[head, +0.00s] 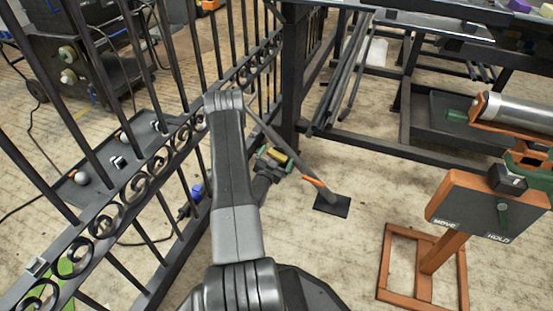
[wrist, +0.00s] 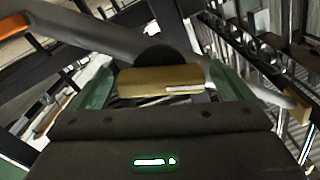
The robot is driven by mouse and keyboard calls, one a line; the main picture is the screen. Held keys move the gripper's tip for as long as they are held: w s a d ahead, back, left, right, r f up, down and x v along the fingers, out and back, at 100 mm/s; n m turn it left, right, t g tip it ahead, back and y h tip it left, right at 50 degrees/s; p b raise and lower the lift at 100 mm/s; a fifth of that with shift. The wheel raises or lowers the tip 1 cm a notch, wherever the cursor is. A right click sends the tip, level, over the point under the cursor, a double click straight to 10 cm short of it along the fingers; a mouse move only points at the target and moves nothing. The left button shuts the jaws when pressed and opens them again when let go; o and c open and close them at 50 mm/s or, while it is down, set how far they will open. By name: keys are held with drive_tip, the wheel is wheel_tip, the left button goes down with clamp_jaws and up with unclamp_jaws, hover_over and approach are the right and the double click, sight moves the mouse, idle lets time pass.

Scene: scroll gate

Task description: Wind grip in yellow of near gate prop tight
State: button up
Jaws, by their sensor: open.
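The gate prop (head: 324,193) is a grey slanted bar with an orange band, running from the iron scroll gate (head: 150,165) down to a black floor plate (head: 331,207). A yellow grip (wrist: 160,80) with a pale stripe sits against the bar's dark round hub (wrist: 160,57) in the wrist view. My gripper (head: 273,158) is at the prop, partly hidden by my arm in the head view. Its green fingers stand open on either side of the yellow grip in the wrist view (wrist: 162,74). I cannot tell whether either finger touches it.
The gate's bars and scrolls stand close to the left of my arm. A dark workbench frame (head: 408,85) is behind. An orange stand with a dark sign box (head: 480,207) is at right.

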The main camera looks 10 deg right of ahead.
drive_tip(key=shift+w+d, duration=0.1)
drive_tip(key=shift+w, duration=0.05)
drive_tip(key=c, duration=1)
